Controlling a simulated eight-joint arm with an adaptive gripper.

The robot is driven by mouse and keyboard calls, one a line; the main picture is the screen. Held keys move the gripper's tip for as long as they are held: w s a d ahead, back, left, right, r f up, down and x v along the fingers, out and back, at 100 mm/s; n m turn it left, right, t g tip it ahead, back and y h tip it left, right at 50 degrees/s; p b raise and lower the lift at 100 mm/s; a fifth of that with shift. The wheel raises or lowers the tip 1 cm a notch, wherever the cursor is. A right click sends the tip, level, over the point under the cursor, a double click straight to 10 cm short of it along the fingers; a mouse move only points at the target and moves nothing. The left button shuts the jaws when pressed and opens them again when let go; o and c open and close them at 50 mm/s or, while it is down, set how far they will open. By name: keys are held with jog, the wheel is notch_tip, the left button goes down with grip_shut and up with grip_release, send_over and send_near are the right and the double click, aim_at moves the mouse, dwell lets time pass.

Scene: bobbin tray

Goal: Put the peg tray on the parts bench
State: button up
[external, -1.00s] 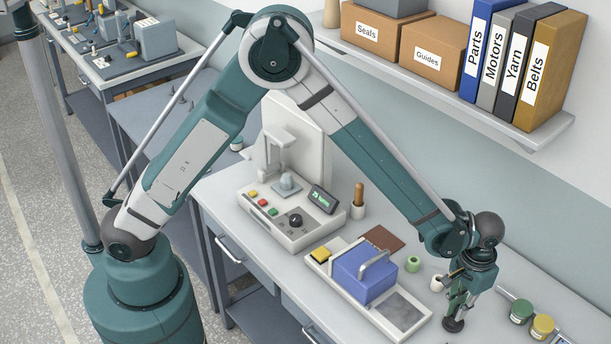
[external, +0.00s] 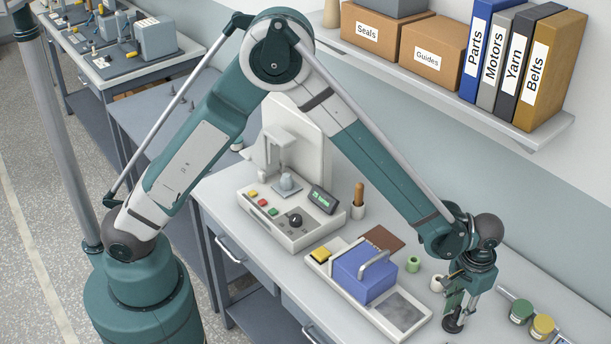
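A long white tray (external: 416,331) lies on the front workbench (external: 224,189). It holds a blue block with a grey handle (external: 364,276), a yellow block (external: 321,255) and a dark grey pad (external: 403,309). I see no pegs in it, so I cannot tell whether it is the peg tray. My gripper (external: 455,318) points down just right of the tray, apart from the blue block. Its fingers overlap, and their opening is unclear. A bench with several small parts and machines (external: 100,72) stands at the far upper left; no label names it.
A white machine with buttons (external: 290,218) stands left of the tray. A green ring (external: 413,264), white cup (external: 437,284), brown mat (external: 383,238), green-lidded jar (external: 521,311) and yellow-lidded jar (external: 542,326) are nearby. A shelf (external: 470,104) hangs above. A grey table (external: 150,113) lies between the benches.

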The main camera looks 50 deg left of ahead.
jog(key=shift+r, duration=0.2)
notch_tip(320, 180, up, 12)
dwell(0.7)
dwell(0.5)
jog(key=s+a+r+t, duration=0.1)
jog(key=a+r, duration=0.5)
jog(key=a, duration=0.4)
jog(key=s+a+r+n+t+h, duration=0.1)
jog(key=a+r, duration=0.5)
jog(key=a, duration=0.4)
jog(key=s+a+r+t, duration=0.1)
jog(key=a+r, duration=0.5)
jog(key=a, duration=0.5)
jog(key=s+a+n+t, duration=0.1)
jog(key=s+a+t, duration=0.1)
jog(key=s+a, duration=0.7)
jog(key=s+a+n+t+y, duration=0.1)
jog(key=s+a+t, duration=0.1)
jog(key=s+a, duration=0.6)
jog(key=a, duration=0.7)
jog(key=shift+s, duration=0.4)
